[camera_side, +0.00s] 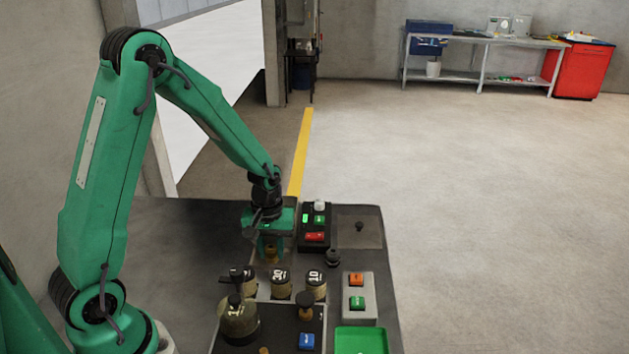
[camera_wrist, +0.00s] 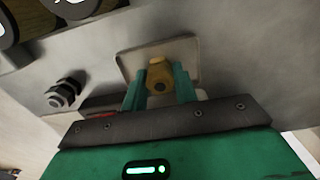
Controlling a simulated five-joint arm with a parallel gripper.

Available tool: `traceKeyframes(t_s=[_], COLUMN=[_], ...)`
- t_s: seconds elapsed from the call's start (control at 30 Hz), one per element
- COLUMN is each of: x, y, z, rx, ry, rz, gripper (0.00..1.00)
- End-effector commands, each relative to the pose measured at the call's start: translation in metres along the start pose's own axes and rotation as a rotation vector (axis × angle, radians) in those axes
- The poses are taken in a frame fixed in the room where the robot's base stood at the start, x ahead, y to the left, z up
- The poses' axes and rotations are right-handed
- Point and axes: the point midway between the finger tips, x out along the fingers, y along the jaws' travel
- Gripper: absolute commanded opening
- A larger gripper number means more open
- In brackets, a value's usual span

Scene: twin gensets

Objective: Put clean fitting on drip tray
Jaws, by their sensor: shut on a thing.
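My gripper (camera_side: 270,250) points down over the dark bench in the side view. Its green fingers (camera_wrist: 160,84) are shut on a brass fitting (camera_wrist: 158,68), which has a dark hole in its near end. The fitting also shows low between the fingers in the side view (camera_side: 271,257). In the wrist view a pale, shallow square plate with rounded corners (camera_wrist: 128,62) lies behind the fitting; it may be the drip tray. I cannot tell whether the fitting touches it. In the side view my gripper largely hides that spot.
Numbered round containers (camera_side: 281,281) stand just in front of my gripper. A dark control box (camera_side: 316,236) stands close to its right. A black knob (camera_side: 333,258), a button box (camera_side: 357,288) and a green tray (camera_side: 361,341) are farther right and forward. The bench's left part is clear.

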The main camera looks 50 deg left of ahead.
Motion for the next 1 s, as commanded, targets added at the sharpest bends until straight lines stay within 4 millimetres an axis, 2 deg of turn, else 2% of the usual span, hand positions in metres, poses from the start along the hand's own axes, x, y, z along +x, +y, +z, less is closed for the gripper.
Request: traceKeyframes(t_s=[0.07, 0.1, 0.2, 0.67, 0.87, 1.0], x=[0.002, 0.002, 0.002, -0.003, -0.018, -0.035], y=[0.0, 0.0, 0.0, 0.0, 0.0, 0.001], z=[0.0, 0.0, 0.0, 0.0, -0.001, -0.001], rx=[0.0, 0.0, 0.0, 0.0, 0.0, 0.0], ry=[-0.001, -0.001, -0.001, 0.001, 0.002, 0.003], rz=[0.0, -0.001, -0.001, 0.001, 0.002, 0.002], gripper=[0.01, 0.34, 0.5, 0.5, 0.5, 0.5])
